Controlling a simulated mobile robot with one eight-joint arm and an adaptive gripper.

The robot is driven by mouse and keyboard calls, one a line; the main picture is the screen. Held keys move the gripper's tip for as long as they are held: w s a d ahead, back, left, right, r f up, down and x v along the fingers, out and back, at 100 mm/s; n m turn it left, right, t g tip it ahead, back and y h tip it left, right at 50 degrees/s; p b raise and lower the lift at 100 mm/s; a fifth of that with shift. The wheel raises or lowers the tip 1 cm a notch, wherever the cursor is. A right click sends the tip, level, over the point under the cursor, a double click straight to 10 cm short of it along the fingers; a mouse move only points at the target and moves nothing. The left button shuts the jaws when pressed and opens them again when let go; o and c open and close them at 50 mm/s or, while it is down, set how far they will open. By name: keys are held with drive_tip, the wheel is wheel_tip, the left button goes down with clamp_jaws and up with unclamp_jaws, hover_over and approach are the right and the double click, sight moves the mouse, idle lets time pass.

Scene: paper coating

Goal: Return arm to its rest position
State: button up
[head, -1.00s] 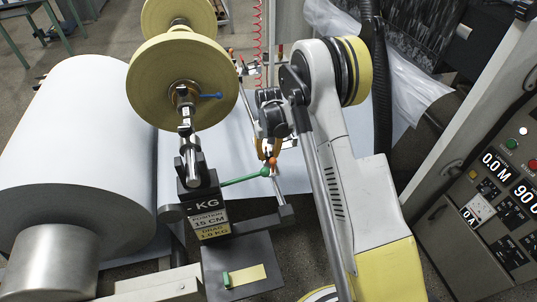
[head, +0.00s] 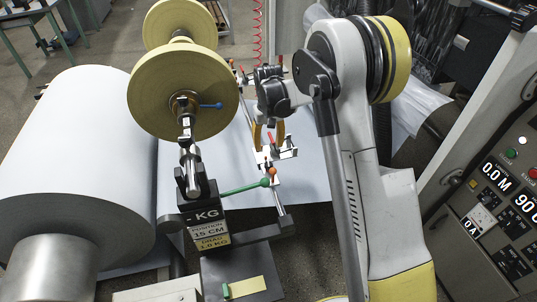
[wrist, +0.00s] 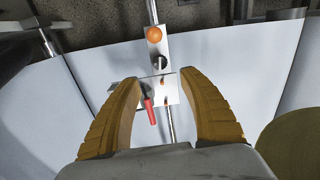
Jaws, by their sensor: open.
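My gripper shows in the wrist view (wrist: 162,82) with its two ribbed orange fingers apart and nothing between them. Beyond the fingers is a metal bracket with a red-handled lever (wrist: 149,110) and an orange knob (wrist: 154,34) on a rod. In the head view my gripper (head: 267,133) is small and partly hidden by my wrist. It hangs over the pale sheet near the bracket, where the red lever (head: 270,138) also shows. My arm stands raised at right of centre, with its yellow-capped joint at the top.
A large white paper roll (head: 70,165) fills the left. Yellow tape rolls (head: 150,85) sit on a shaft beside the gripper. A green-handled lever (head: 245,187) lies below it. A control panel (head: 500,205) stands at the right edge.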

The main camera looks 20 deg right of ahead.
drive_tip(key=shift+r, duration=0.7)
drive_tip(key=shift+r, duration=0.1)
drive_tip(key=s+r+t, duration=0.3)
drive_tip(key=s+r, duration=0.8)
drive_tip(key=r, duration=0.4)
drive_tip(key=s+r+t, duration=0.2)
drive_tip(key=s+t, duration=0.2)
drive_tip(key=s, duration=1.4)
drive_tip(key=shift+s+r, duration=0.3)
drive_tip(key=shift+s, duration=0.1)
